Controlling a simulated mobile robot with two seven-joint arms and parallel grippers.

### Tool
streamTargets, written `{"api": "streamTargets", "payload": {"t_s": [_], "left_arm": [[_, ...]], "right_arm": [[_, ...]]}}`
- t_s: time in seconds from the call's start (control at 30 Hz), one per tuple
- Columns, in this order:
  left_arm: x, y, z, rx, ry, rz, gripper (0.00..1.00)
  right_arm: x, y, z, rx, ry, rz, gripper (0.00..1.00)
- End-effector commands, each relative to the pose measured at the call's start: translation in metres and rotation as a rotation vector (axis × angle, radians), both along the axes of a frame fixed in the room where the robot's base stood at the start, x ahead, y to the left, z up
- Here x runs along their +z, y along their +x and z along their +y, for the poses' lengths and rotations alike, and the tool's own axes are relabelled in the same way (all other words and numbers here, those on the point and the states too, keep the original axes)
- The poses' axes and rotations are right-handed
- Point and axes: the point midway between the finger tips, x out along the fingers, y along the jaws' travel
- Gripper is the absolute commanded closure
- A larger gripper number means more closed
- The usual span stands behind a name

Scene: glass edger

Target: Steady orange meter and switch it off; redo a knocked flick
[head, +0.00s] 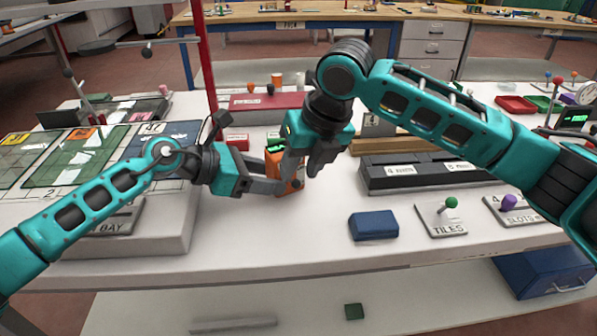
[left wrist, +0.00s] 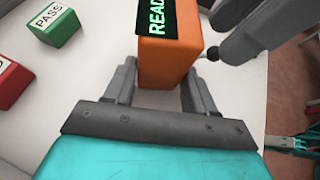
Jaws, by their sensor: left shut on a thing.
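The orange meter (head: 272,163) stands upright on the white bench in the head view, partly hidden by both grippers. In the left wrist view the meter (left wrist: 166,66) shows a black display with green letters starting "READ". My left gripper (head: 280,186) is shut on the meter, with one finger on each side, also in the left wrist view (left wrist: 160,88). My right gripper (head: 306,168) is close above and beside the meter. In the left wrist view its grey fingers (left wrist: 235,38) reach a small dark knob (left wrist: 213,53) at the meter's side. Whether they touch it is unclear.
A green PASS block (left wrist: 56,25) and a red block (left wrist: 12,82) lie beside the meter. A blue block (head: 374,225), the TILES plate (head: 446,222) and a dark rack (head: 420,176) are to the right. The bench front is clear.

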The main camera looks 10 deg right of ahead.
Motion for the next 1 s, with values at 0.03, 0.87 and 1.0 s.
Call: {"api": "streamTargets", "payload": {"t_s": [0.03,0.87,1.0], "left_arm": [[0.001,0.000,0.000,0.001,-0.001,-0.001,0.62],[0.000,0.000,0.000,0.001,-0.001,-0.001,0.62],[0.000,0.000,0.000,0.001,-0.001,-0.001,0.62]], "right_arm": [[0.011,-0.002,-0.003,0.001,0.000,-0.005,0.60],[0.091,-0.024,-0.025,-0.001,-0.002,0.001,0.61],[0.090,-0.023,-0.025,-0.025,0.004,0.009,0.74]]}}
